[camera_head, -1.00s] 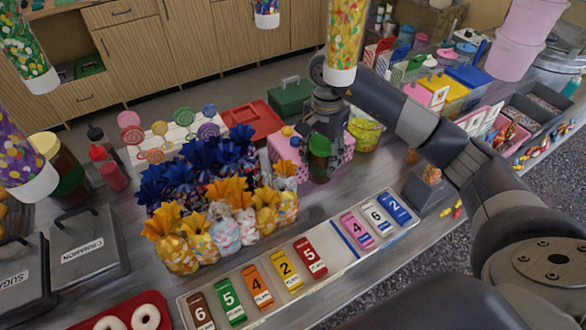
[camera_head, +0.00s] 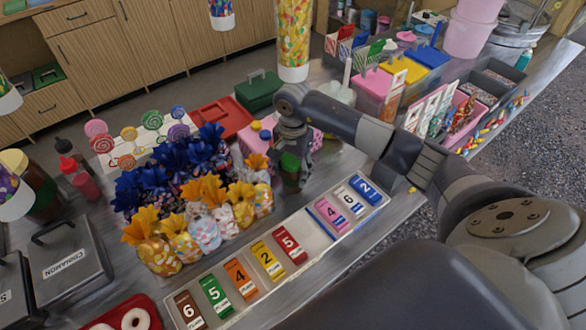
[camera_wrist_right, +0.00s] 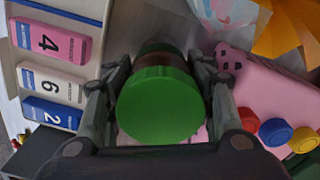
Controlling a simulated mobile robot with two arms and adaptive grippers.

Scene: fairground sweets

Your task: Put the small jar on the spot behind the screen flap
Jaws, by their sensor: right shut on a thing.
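The small jar, with a green lid and a dark brown body, is in my right gripper (camera_head: 290,172). In the right wrist view the jar's green lid (camera_wrist_right: 160,105) faces the camera, with a finger on each side of it. The gripper is shut on the jar, beside a pink dotted box (camera_wrist_right: 262,95) with red, blue and yellow knobs. In the head view this pink box (camera_head: 258,143) is partly hidden behind my right gripper. I cannot tell for sure which part is the screen flap, and the spot is not visible. My left gripper is out of view.
Wrapped sweet bags (camera_head: 205,228) stand left of my right gripper. A long tray of numbered tags (camera_head: 240,279) lies on the near side. A red tray (camera_head: 222,118) and a green case (camera_head: 258,90) lie behind. A tall sweet-filled tube (camera_head: 295,40) rises behind my right arm.

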